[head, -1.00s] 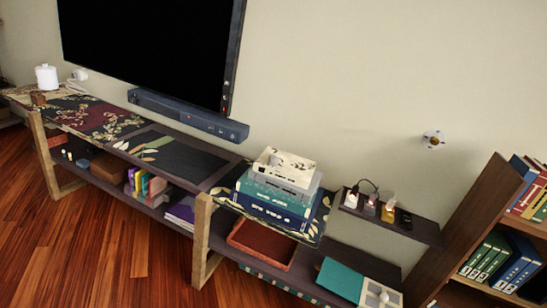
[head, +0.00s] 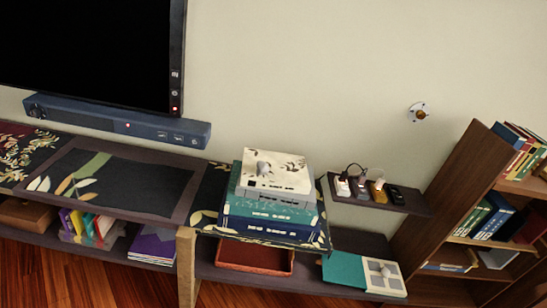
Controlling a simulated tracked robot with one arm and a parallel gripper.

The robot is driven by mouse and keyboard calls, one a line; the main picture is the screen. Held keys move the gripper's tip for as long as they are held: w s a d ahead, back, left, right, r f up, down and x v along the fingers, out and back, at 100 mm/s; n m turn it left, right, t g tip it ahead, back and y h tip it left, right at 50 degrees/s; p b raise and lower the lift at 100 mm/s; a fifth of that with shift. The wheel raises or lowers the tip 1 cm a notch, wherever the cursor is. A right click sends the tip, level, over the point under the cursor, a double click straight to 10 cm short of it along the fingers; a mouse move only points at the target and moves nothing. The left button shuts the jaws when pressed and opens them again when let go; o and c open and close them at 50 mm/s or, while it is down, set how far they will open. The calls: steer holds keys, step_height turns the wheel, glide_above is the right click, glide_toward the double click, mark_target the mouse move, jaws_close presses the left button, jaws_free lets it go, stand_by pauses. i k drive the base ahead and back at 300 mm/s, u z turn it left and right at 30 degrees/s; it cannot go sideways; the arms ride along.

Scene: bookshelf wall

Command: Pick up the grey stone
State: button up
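A small grey lump (head: 263,168), which looks like the grey stone, sits on the pale leaf-patterned top of a stack of books or boxes (head: 272,208). The stack stands on a dark patterned mat on the long low shelf unit. A small pale round thing (head: 385,270) lies on a grey-and-white panelled book at the lower right; I cannot tell what it is. My gripper is not in view.
A small wall shelf (head: 378,194) with chargers and cables juts out right of the stack. A soundbar (head: 115,122) and a large screen (head: 85,45) are at the left. A brown bookcase (head: 440,200) stands at the right. Wooden floor lies in front.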

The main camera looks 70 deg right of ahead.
mark_target(262, 166)
steer(key=z, duration=0.5)
steer(key=i, duration=1.1)
steer(key=z, duration=1.15)
steer(key=i, duration=0.65)
steer(key=z, duration=0.4)
steer(key=k, duration=0.85)
steer(key=z, duration=0.2)
steer(key=i, duration=0.85)
steer(key=u, duration=0.1)
